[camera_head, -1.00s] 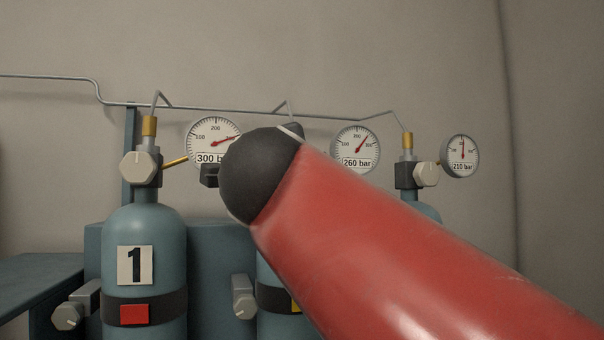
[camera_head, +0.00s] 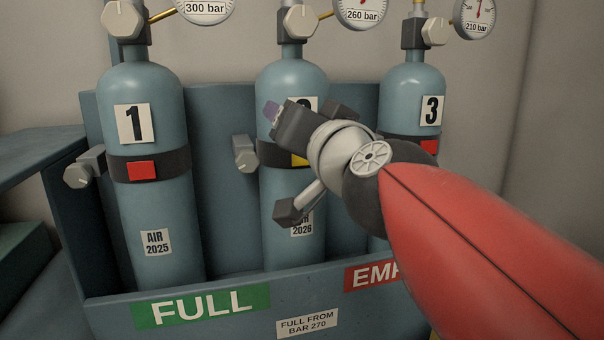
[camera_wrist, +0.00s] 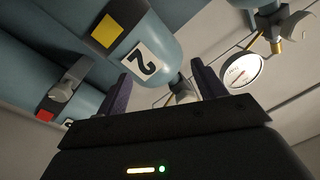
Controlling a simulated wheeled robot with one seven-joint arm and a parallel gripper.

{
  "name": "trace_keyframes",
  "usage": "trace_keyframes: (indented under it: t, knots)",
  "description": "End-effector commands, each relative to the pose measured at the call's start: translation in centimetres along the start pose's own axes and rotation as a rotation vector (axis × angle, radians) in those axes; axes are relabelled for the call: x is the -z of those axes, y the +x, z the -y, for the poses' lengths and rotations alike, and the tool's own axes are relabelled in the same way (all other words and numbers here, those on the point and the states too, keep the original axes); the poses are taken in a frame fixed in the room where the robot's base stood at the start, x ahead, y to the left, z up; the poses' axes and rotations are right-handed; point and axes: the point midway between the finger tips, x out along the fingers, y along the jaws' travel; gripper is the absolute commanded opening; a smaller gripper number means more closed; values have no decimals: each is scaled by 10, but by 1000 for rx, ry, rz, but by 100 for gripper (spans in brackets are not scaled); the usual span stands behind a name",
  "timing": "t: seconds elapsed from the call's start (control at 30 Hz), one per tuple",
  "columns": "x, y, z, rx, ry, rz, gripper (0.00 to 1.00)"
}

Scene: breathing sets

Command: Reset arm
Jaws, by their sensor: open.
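My gripper (camera_head: 272,112) is open and empty at the end of my red arm. In the head view it is in front of cylinder 2 (camera_head: 292,85), covering part of its number label and yellow tag. I cannot tell how close it is to the cylinder. In the wrist view, two dark purple fingers stand apart (camera_wrist: 163,88), and cylinder 2 (camera_wrist: 165,60) with its label and yellow tag shows beyond them. My forearm hides the lower part of cylinder 3 (camera_head: 414,85).
Cylinder 1 (camera_head: 145,85) stands at left in the blue rack (camera_head: 110,318). The rack front has a green FULL sign (camera_head: 202,305) and a partly hidden red sign (camera_head: 372,274). Gauges (camera_head: 361,12) and grey valve knobs (camera_head: 300,21) are above. A dark bench (camera_head: 35,155) is at far left.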

Motion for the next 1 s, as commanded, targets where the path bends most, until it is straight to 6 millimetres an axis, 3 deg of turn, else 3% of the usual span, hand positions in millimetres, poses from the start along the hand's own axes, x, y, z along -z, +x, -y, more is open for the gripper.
trace_keyframes:
  t: [0.03, 0.2, 0.3, 0.43, 0.6, 0.7, 1.0]
  knots:
    - [-29, -12, -22, -32, -52, 96, 69]
    - [-123, -62, -99, -171, -170, 433, 69]
    - [-169, -103, -144, -278, -206, 616, 69]
    - [-215, -158, -192, -417, -231, 818, 69]
    - [-246, -211, -228, -548, -244, 981, 69]
    - [-253, -225, -236, -584, -247, 1023, 69]
    - [-255, -228, -238, -592, -249, 1032, 69]
